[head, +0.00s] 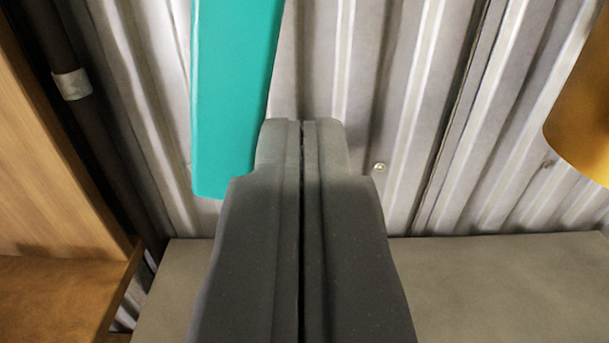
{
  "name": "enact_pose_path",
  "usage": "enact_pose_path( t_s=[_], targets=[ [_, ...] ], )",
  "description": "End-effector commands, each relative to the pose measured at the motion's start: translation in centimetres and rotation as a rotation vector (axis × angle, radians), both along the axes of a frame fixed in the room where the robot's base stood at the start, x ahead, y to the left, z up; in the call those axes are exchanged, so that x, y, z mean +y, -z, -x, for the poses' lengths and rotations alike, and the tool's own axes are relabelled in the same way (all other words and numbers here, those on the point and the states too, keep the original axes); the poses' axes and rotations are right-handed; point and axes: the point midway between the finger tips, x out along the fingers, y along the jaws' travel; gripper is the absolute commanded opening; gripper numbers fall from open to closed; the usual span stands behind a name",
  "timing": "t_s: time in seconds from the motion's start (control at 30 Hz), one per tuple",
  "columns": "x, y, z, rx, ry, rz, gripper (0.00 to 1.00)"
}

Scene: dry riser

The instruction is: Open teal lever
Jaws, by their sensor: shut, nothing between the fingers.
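The teal lever (233,85) is a long flat bar that runs down from the top edge of the head view, left of centre. Its lower end is rounded at the corners and sits beside the left side of my gripper. The upper part of the lever is out of view. My gripper (302,125) is shut and empty, pointing away toward the corrugated wall. Its left finger overlaps the lever's lower right edge in the picture. I cannot tell whether they touch.
A corrugated metal wall (420,100) stands behind. A brass-coloured rounded part (585,110) is at the upper right. A wooden panel (45,160) and a dark pipe (85,120) are on the left. A grey surface (490,285) lies below on the right.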

Motion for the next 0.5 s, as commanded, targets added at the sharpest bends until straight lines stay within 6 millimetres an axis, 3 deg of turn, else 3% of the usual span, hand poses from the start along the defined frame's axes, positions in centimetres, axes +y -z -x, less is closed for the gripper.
enact_pose_path(
  t_s=[0.5],
  targets=[
    [4.4, -1.2, -0.1, -0.002, -0.003, -0.002, 0.0]
  ],
)
